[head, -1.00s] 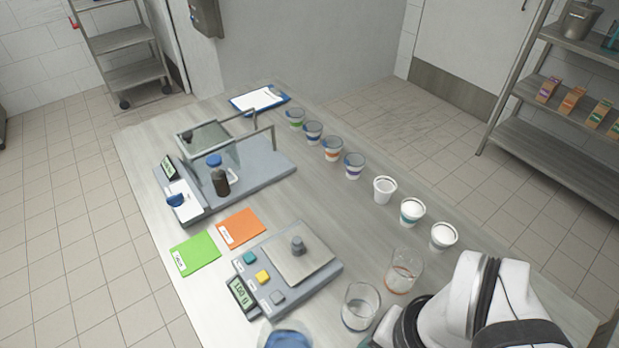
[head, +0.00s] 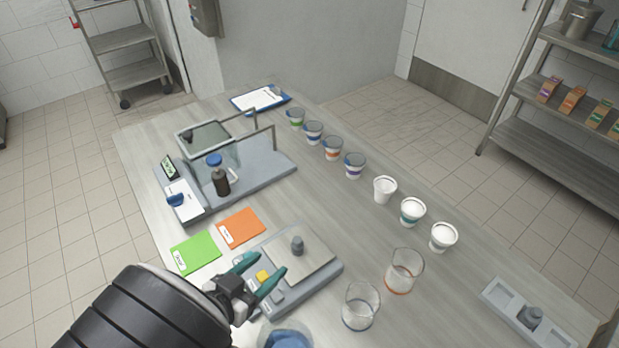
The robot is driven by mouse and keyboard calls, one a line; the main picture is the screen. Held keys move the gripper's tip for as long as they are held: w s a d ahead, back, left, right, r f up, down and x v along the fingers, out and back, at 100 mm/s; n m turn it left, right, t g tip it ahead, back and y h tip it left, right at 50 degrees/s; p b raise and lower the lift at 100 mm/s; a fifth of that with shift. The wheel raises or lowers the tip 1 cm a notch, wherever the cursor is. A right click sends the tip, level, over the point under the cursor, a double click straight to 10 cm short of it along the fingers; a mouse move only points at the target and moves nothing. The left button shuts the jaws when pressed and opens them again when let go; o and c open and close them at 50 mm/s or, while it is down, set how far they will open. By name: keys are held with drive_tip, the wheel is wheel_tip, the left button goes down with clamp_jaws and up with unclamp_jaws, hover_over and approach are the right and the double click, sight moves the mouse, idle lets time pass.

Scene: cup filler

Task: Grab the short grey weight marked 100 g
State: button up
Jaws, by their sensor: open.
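A short grey weight (head: 297,245) with a knob stands upright on the square plate of the front scale (head: 312,268). A second grey weight (head: 531,316) sits in a slotted holder (head: 500,297) at the lower right. I cannot read a marking on either weight. My gripper (head: 271,263) is open and empty, with teal fingers. In the picture it lies over the scale's button panel, left of and a little below the weight on the plate, pointing towards it. It appears apart from that weight. My gripper and arm hide the scale's display.
Two clear cups (head: 360,306) (head: 404,270) stand right of the scale, and a container with blue contents (head: 285,335) stands in front. A row of cups (head: 412,211) runs along the right edge. Green (head: 195,252) and orange (head: 241,228) cards and a second scale (head: 245,185) lie behind.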

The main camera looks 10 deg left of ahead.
sight(300, 238)
drive_tip(key=x, duration=1.5)
drive_tip(key=shift+w+d, duration=0.25)
drive_tip(key=shift+r, duration=0.1)
clamp_jaws()
